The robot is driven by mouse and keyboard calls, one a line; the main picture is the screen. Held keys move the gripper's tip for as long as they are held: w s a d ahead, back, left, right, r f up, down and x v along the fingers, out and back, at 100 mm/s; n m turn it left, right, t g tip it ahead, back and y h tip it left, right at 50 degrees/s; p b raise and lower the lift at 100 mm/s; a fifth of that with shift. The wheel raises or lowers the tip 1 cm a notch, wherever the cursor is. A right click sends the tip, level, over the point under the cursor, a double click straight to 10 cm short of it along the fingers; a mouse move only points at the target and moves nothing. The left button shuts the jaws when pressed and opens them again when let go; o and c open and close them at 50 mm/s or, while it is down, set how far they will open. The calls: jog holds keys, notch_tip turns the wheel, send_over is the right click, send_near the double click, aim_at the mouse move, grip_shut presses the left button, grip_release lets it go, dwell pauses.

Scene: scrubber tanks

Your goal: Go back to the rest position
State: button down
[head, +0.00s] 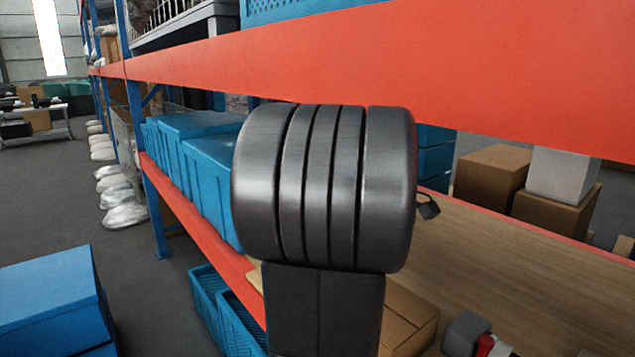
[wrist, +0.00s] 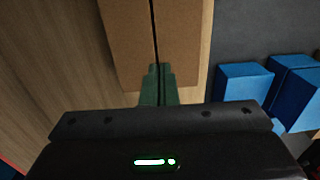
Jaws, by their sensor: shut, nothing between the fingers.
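My gripper (wrist: 159,70) shows in the wrist view as two dark green fingers side by side, shut with nothing between them. It is in front of a brown cardboard box (wrist: 185,40) with a dark seam. I cannot tell whether the fingertips touch the box. In the head view a dark link of my arm fills the middle and hides part of the shelf. The fingers cannot be made out there.
An orange-red shelf beam (head: 420,60) crosses above a wooden shelf board (head: 480,250). Cardboard boxes (head: 490,178) stand at the right and blue bins (head: 205,165) at the left. A blue box (head: 50,300) is at the lower left. Grey floor (head: 150,290) shows between.

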notch_tip(320, 180, down, 10)
jog(key=shift+s+a+r+b, duration=0.1)
jog(key=shift+r+b, duration=0.15)
jog(key=shift+b, duration=0.15)
